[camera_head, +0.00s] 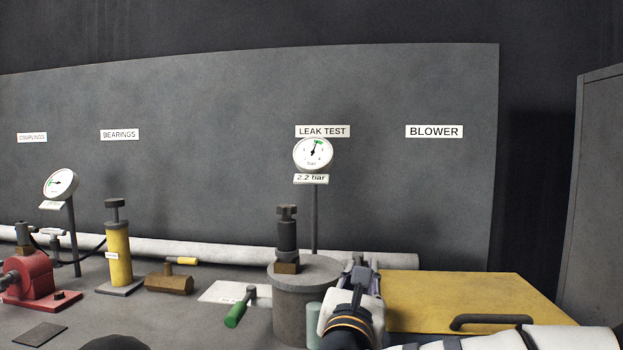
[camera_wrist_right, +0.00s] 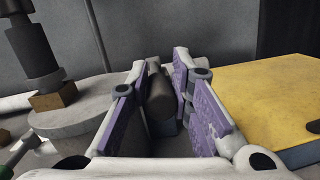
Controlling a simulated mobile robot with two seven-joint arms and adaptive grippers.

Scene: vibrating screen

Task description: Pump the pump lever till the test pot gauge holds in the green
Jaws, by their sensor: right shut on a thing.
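The test pot (camera_head: 292,318) is a grey cylinder with a wide lid and a dark fitting (camera_head: 287,235) on a brass base. Its round white gauge (camera_head: 313,154) stands on a post behind, under the LEAK TEST sign. The needle points up and slightly right, at or very near the small green band. My right gripper (camera_head: 362,280) is right of the pot. In the right wrist view its purple-padded fingers (camera_wrist_right: 172,100) are around a dark rounded grip, seemingly the pump lever (camera_wrist_right: 160,95). The rest of the pump is hidden. My left gripper is out of view.
A green-handled lever (camera_head: 236,313) juts out left of the pot. A yellow panel with a dark handle (camera_head: 490,320) lies to the right. A brass fitting (camera_head: 169,283), a yellow cylinder (camera_head: 117,255) and a red device (camera_head: 35,280) stand left. A pale pipe (camera_head: 220,252) runs behind.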

